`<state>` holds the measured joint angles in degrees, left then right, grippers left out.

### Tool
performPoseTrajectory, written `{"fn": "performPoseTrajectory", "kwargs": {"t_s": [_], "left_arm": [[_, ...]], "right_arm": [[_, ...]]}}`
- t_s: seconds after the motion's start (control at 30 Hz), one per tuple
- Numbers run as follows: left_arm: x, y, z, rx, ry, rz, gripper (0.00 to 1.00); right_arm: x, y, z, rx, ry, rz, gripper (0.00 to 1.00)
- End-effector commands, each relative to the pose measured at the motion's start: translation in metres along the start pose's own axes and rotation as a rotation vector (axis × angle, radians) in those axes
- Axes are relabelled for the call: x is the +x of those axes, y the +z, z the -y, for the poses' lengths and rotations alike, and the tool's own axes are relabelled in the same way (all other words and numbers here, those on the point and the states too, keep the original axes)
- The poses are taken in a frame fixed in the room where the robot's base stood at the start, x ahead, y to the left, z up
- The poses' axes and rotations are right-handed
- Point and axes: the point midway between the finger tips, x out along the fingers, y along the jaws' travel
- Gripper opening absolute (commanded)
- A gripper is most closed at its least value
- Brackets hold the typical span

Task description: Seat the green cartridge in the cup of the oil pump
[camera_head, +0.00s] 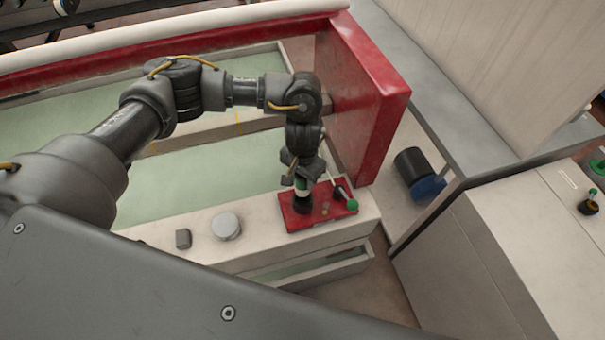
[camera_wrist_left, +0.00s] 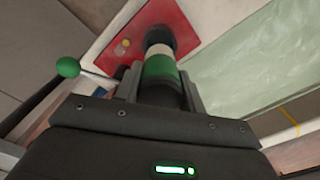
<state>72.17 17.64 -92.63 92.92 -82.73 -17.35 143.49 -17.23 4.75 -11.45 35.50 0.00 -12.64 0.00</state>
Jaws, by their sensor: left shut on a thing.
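My left gripper (camera_head: 302,176) is shut on the green cartridge (camera_head: 301,186), seen above the red plate of the oil pump (camera_head: 316,214). In the left wrist view, the green-and-white cartridge (camera_wrist_left: 160,64) sits between the fingers of my left gripper (camera_wrist_left: 160,95). Its far end meets a dark round cup (camera_wrist_left: 163,33) on the red plate. In the head view the dark cup (camera_head: 302,206) is directly under the cartridge. I cannot tell how deep the cartridge sits in it. The pump's lever has a green ball knob (camera_head: 352,205), also in the left wrist view (camera_wrist_left: 68,67). My right gripper is not in view.
On the pale ledge left of the pump are a round grey lid (camera_head: 226,226) and a small grey block (camera_head: 183,239). A red panel (camera_head: 365,95) stands close behind the pump. A dark and blue motor (camera_head: 418,174) is at the right.

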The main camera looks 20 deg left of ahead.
Motion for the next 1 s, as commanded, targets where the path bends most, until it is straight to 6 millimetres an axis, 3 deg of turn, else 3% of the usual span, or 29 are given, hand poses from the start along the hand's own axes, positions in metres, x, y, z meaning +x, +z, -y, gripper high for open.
{"fn": "performPoseTrajectory", "kwargs": {"t_s": [0.1, 0.33, 1.0], "left_arm": [[0.016, 0.000, 0.000, -0.002, 0.000, 0.000, 0.09], [0.030, 0.000, 0.000, -0.002, 0.001, -0.001, 0.09], [0.031, 0.000, 0.000, -0.001, 0.000, -0.001, 0.09]], "right_arm": [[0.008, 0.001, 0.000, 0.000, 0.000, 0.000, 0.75], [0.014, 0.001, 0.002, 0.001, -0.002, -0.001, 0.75], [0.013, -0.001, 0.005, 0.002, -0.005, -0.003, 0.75]]}}
